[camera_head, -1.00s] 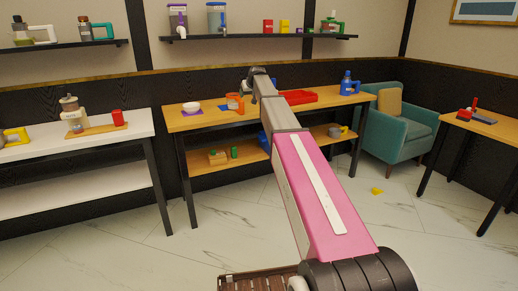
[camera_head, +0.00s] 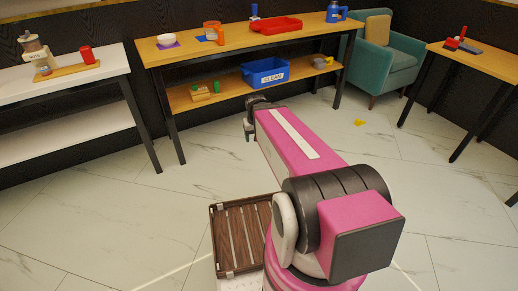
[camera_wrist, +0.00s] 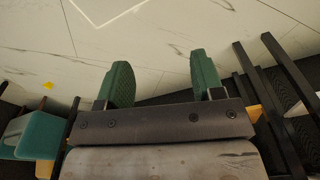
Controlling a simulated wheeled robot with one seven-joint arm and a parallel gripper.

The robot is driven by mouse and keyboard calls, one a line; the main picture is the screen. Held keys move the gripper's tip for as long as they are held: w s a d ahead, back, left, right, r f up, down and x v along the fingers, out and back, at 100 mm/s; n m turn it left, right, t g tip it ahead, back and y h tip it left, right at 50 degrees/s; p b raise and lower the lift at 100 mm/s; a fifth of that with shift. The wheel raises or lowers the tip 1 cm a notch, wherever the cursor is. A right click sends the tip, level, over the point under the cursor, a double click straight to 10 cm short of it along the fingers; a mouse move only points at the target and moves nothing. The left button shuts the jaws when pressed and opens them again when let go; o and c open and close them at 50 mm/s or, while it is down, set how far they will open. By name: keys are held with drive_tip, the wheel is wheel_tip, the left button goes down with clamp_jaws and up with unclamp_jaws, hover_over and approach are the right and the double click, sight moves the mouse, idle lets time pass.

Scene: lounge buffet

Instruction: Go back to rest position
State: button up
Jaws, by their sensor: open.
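My gripper shows in the wrist view (camera_wrist: 158,88) with two green fingers spread wide apart and nothing between them. Behind the fingers is the pale marble floor.
The wooden table bears a white bowl (camera_head: 167,40), an orange mug (camera_head: 212,31) and a red tray (camera_head: 276,26). A blue bin (camera_head: 264,73) sits on its lower shelf. A white table (camera_head: 60,83), a teal armchair (camera_head: 388,62) and a right table (camera_head: 490,60) stand around.

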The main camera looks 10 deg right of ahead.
drive_tip(key=s+f+g, duration=0.1)
drive_tip(key=s, duration=0.5)
drive_tip(key=shift+s+d+f, duration=0.15)
drive_tip(key=shift+d+f, duration=0.05)
drive_tip(key=shift+f, duration=0.15)
